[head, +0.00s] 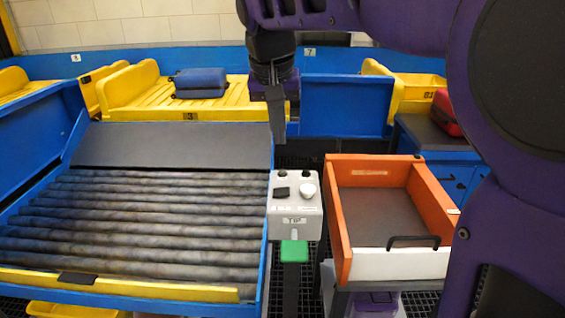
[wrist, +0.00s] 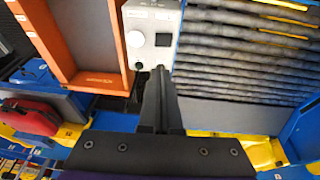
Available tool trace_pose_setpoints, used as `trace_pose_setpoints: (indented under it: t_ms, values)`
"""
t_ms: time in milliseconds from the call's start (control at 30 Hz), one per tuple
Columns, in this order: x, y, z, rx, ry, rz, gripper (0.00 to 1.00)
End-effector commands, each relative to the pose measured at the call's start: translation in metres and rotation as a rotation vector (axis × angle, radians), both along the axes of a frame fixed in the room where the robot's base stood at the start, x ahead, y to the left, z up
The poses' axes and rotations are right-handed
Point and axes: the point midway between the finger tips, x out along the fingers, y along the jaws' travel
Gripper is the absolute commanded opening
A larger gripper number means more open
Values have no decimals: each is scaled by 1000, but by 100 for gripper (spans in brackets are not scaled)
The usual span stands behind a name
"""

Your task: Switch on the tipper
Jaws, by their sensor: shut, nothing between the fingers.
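A light grey control box (head: 296,222) labelled TIP stands on a post just right of the roller bed. Its top carries a white round knob (head: 307,190), a dark rectangular switch (head: 281,193) and two small black buttons at the far edge. In the wrist view the box (wrist: 150,55) shows near the top, with the knob (wrist: 135,38) and the dark switch (wrist: 163,39). My gripper (head: 278,140) is shut and empty, pointing down above the far side of the box, apparently apart from it. In the wrist view its fingers (wrist: 160,72) end near the box's edge.
The blue-framed roller bed (head: 140,225) lies left of the box. An orange tray (head: 340,225) with a white front and black handle stands close on the right. Behind are a blue suitcase (head: 200,82) on a yellow slatted tray and a red case (head: 445,112).

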Motion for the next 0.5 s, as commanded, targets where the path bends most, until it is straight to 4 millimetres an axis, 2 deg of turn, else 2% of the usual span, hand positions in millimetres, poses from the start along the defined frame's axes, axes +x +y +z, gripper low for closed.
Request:
trace_pose_setpoints:
  t_ms: [367, 500]
  values:
    - [0, -1, 1, 0, 0, 1, 0]
    - [2, -1, -9, 0, 2, 1, 0]
